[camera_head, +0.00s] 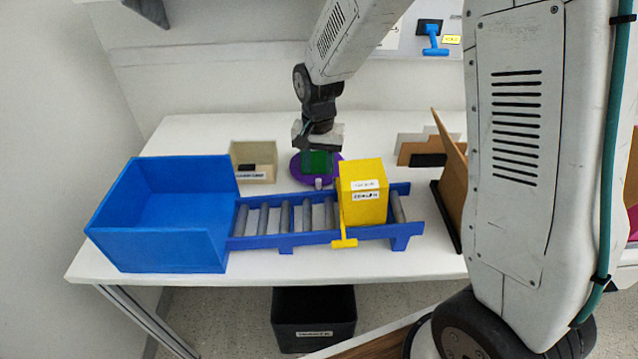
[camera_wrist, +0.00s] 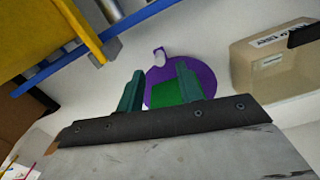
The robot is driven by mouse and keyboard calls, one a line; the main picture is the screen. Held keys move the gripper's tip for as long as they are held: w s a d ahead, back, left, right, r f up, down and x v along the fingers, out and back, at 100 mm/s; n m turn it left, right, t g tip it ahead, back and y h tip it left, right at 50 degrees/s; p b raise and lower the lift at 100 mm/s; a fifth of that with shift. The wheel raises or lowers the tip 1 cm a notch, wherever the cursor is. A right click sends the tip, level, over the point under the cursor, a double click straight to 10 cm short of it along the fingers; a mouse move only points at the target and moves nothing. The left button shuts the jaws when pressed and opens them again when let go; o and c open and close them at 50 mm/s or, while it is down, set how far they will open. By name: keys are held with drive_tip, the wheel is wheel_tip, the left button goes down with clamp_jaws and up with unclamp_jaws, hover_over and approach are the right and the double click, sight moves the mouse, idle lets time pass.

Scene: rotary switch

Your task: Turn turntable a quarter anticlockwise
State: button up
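The turntable is a purple disc (camera_head: 299,169) on the white table, behind the roller conveyor. It also shows in the wrist view (camera_wrist: 204,76), with a small grey peg (camera_wrist: 159,56) near its rim. A green block-like part (camera_wrist: 165,93) sits on the disc. My gripper (camera_wrist: 159,84) points down over the turntable, fingers apart on either side of the green part. Purple shows between the left finger and the green part; I cannot tell whether either finger touches it. In the head view my gripper (camera_head: 318,152) hides much of the disc.
A yellow box (camera_head: 362,195) stands on the blue roller conveyor (camera_head: 290,238), close in front of the turntable. A blue bin (camera_head: 160,245) is at the left. A beige box (camera_head: 254,163) is left of the disc, and brown panels (camera_head: 452,190) stand to the right.

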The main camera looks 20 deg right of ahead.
sight(318, 178)
wheel_tip(318, 178, down, 7)
drive_tip(key=shift+r, duration=0.1)
idle(0.3)
clamp_jaws()
